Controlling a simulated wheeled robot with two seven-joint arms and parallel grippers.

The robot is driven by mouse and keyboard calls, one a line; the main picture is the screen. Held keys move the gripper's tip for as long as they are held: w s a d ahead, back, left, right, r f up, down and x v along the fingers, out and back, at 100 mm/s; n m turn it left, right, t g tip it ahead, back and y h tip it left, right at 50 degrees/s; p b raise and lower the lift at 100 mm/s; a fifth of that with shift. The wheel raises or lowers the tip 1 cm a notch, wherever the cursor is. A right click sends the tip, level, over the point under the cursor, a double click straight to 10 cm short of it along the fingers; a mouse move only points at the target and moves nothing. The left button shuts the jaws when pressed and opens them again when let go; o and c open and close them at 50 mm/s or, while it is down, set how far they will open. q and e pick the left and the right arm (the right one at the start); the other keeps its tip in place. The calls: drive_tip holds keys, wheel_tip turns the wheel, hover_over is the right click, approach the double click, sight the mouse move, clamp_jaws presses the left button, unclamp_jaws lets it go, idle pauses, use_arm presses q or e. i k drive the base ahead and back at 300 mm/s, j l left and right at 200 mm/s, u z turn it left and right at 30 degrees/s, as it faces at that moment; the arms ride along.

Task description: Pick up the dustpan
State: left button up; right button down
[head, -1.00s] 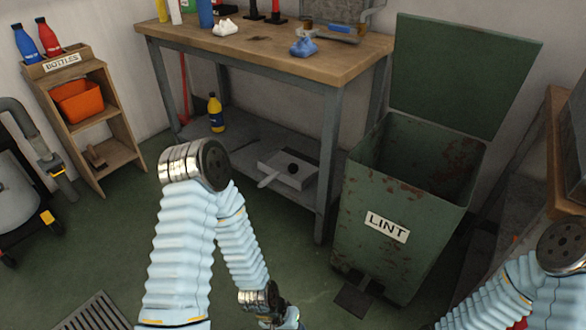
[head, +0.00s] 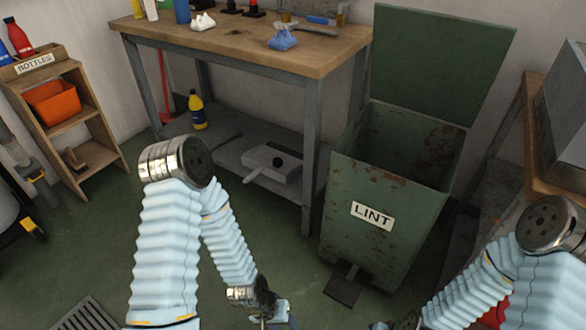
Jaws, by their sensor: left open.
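A grey dustpan (head: 272,164) with a pale handle pointing to the lower left lies on the lower shelf (head: 228,150) of the workbench. A small dark round lump (head: 278,162) sits on it. My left gripper (head: 272,319) is at the bottom edge, partly cut off, open, and well apart from the dustpan, nearer to me. My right arm comes in at the lower right. Only a little of my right gripper (head: 398,324) shows at the bottom edge, so its jaws cannot be read.
A green rusty LINT bin (head: 345,225) with its lid up and a pedal (head: 343,285) stands right of the bench. A bench leg (head: 308,160) rises beside the dustpan. A yellow bottle (head: 198,112) stands on the shelf's left. Green floor before the bench is clear.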

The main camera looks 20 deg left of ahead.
sight(260, 159)
drive_tip(key=i+j+z, duration=0.1)
drive_tip(key=j+z, duration=0.25)
drive_tip(key=j, duration=0.35)
drive_tip(key=j+z, duration=0.35)
drive_tip(key=j, duration=0.3)
drive_tip(key=k+j+z, duration=0.1)
drive_tip(key=j+z, duration=0.25)
drive_tip(key=j, duration=0.35)
